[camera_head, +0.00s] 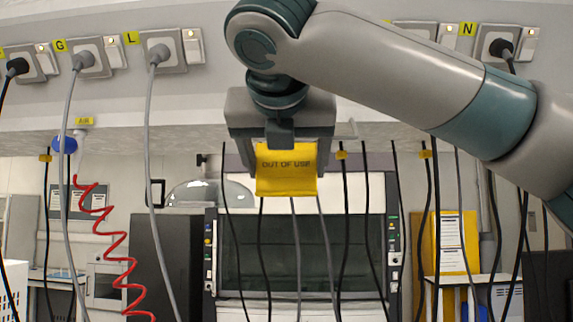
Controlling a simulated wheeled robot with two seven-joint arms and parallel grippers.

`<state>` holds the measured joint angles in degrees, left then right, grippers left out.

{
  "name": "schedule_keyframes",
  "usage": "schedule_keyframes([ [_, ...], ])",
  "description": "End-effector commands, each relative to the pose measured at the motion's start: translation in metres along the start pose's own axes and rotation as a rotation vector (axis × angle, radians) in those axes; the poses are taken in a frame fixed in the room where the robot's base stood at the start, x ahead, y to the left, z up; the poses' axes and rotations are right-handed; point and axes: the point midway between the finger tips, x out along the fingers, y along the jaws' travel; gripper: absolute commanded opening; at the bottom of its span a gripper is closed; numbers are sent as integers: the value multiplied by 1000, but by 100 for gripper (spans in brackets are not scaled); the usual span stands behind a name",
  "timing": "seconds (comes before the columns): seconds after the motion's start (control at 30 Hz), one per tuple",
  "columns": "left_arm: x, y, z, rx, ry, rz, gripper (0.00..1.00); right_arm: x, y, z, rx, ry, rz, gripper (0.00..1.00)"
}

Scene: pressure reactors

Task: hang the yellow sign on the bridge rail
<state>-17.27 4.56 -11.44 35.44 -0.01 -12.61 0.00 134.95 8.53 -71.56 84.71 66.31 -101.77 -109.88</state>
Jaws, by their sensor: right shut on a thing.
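The yellow sign (286,180) reads "OUT OF USE" and hangs upright, facing me, in the middle of the head view. My right gripper (280,138) is shut on its top edge; the fingers cover part of that edge. The bridge (190,108) is a long grey overhead beam with sockets, running across the top of the view. The gripper and sign are in front of its lower edge. A pale rail-like piece (347,132) shows just right of the gripper; the rest is hidden behind it. I cannot tell whether the sign touches the rail. My left gripper is out of view.
Several cables hang from the bridge on both sides of the sign, including a grey one (149,150) at left. A red coiled air hose (104,235) hangs further left. A fume cupboard (300,255) stands behind. My right arm covers the upper right of the bridge.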

Motion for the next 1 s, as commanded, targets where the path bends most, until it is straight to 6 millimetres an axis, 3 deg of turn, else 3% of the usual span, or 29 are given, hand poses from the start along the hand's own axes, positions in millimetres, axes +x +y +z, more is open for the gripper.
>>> schedule_keyframes([
  [0.47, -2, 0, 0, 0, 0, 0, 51, 7, 0, 3, 0, 1, 0, 62],
  [1.0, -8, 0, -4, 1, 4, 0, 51, 37, 0, 17, 0, 0, -1, 62],
])
